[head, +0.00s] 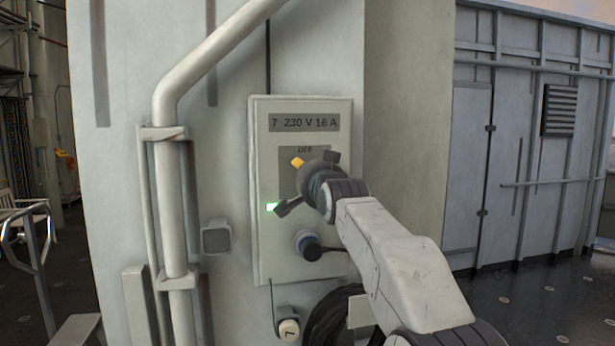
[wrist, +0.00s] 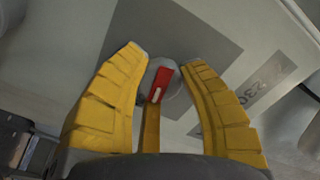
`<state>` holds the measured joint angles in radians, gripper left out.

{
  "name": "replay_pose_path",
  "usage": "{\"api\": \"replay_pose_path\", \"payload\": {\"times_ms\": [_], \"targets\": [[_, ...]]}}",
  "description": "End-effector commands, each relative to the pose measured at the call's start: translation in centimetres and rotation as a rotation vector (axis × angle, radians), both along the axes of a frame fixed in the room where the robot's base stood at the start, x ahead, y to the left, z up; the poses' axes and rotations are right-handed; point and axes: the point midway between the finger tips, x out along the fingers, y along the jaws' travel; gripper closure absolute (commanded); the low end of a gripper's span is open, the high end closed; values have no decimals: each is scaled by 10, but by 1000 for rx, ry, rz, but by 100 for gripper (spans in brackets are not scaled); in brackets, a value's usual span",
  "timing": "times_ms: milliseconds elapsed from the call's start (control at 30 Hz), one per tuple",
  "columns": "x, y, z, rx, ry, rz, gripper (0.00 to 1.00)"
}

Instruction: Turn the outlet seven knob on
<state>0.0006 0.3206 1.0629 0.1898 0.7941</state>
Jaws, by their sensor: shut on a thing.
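The outlet seven panel (head: 262,250) is a pale box on the wall, labelled "7 230 V 16 A", with an "OFF" mark on a darker plate. In the wrist view the knob (wrist: 164,75) is a round grey piece with a red bar and a white line. My gripper (head: 300,172) is at the panel in the head view and hides the knob there. A green light (head: 272,207) glows on the panel, left of my gripper.
A dark plug (head: 309,247) sits in the socket below the knob, with a coiled black cable (head: 330,318) lower down. A thick pipe (head: 170,215) runs up the wall left of the panel. A small grey box (head: 215,237) is between them.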

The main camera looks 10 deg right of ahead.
Motion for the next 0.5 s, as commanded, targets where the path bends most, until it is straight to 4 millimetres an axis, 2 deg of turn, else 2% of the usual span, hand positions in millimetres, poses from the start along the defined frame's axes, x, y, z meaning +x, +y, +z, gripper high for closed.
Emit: {"api": "replay_pose_path", "payload": {"times_ms": [33,500], "targets": [[-2,0,7,29,-17,0,94],[-2,-1,7,194,-16,0,94]]}}
